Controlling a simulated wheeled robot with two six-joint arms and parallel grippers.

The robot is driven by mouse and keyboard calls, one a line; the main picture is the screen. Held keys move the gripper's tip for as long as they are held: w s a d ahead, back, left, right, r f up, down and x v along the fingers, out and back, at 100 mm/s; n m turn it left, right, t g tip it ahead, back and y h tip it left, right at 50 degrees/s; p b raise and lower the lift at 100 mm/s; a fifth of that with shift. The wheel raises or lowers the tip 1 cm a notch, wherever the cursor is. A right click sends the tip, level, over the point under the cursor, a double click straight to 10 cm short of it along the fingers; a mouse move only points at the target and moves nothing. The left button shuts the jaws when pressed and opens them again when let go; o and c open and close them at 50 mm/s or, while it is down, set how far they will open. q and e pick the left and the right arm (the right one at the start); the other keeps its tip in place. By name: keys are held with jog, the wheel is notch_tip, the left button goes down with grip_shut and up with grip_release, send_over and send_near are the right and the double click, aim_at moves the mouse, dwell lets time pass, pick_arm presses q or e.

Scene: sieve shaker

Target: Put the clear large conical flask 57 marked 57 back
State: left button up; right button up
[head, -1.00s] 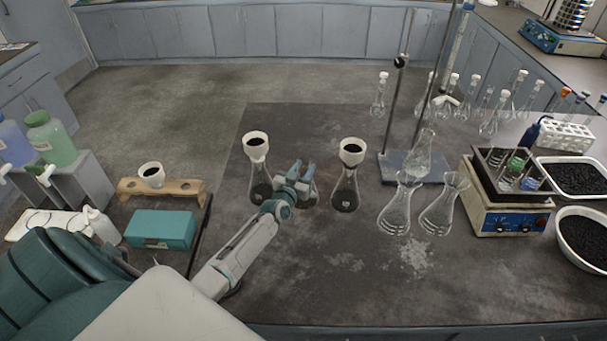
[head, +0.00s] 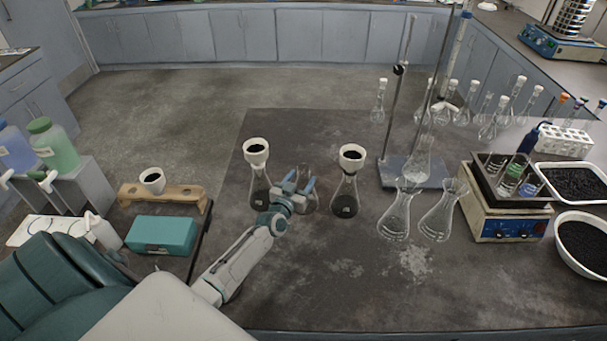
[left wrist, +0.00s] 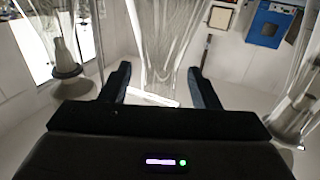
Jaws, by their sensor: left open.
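A clear conical flask (head: 308,202) stands on the dark bench between two flasks that carry white funnels. It is partly hidden by my left gripper (head: 299,184), which is open at it with fingers pointing away from me. In the left wrist view clear glass (left wrist: 170,45) shows between the open fingers (left wrist: 158,88), with a gap on both sides. No number 57 can be read on any flask. Two more clear conical flasks, a left one (head: 395,215) and a right one (head: 441,215), stand further right, with another (head: 420,160) behind. My right gripper is not in view.
Close on either side stand the left funnel flask (head: 259,188) and the right funnel flask (head: 345,198). A stand (head: 392,172), a blue-fronted heater (head: 505,222) and black-filled trays (head: 575,180) are to the right. The front middle bench is clear.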

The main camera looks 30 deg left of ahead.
pick_arm(q)
jog(key=s+d+p, duration=0.1)
jog(key=s, duration=0.8)
jog(key=shift+s+d, duration=0.25)
